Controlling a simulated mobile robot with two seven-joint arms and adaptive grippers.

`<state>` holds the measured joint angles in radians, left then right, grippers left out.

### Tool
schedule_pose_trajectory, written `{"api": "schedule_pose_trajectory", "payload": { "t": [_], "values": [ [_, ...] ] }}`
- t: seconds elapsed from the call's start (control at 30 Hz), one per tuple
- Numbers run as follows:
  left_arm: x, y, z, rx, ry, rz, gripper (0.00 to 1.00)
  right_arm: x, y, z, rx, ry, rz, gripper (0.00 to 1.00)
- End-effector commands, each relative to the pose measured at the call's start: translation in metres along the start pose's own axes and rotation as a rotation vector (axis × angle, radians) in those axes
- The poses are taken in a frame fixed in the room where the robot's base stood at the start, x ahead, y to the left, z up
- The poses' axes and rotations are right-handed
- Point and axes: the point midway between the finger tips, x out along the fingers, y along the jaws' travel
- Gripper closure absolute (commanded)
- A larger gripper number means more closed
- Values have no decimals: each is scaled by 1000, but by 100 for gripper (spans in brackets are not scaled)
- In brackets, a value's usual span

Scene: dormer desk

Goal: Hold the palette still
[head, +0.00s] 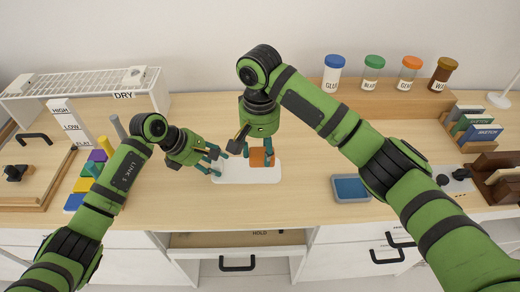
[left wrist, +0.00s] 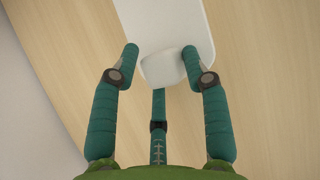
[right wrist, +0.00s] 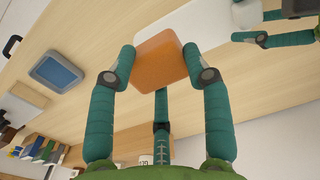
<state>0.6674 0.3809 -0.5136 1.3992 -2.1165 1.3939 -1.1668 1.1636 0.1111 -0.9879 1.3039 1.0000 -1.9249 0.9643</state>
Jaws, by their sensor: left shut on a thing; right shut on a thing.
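The white palette (head: 236,179) lies flat on the desk near its front middle. In the left wrist view a rounded white raised part (left wrist: 163,70) at the near end of the palette (left wrist: 165,22) sits between the fingers of my left gripper (left wrist: 160,53). My left gripper (head: 220,163) is shut on the palette at its left end. My right gripper (head: 259,158) is shut on an orange block (head: 257,160) at the palette's right part. The block (right wrist: 160,60) fills the space between its fingers. Whether the block touches the palette is unclear.
A blue tray (head: 351,188) lies to the right of the palette. Capped jars (head: 373,72) stand on a shelf at the back right. Colored blocks (head: 83,183) and a DRY rack (head: 85,85) are at left.

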Motion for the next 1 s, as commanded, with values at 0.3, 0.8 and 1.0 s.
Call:
{"api": "schedule_pose_trajectory", "payload": {
  "t": [0.3, 0.8, 1.0],
  "values": [
    [4, -5, -5, -6, 10, -13, 26, 1, 0, 0, 0, 0, 0, 81],
    [-16, 0, -3, -1, 6, 0, 26, 1, 0, 0, 1, 0, 0, 81],
    [-58, 0, -3, 0, 8, 0, 26, 0, 0, 0, 0, 0, 0, 81]
  ]
}}
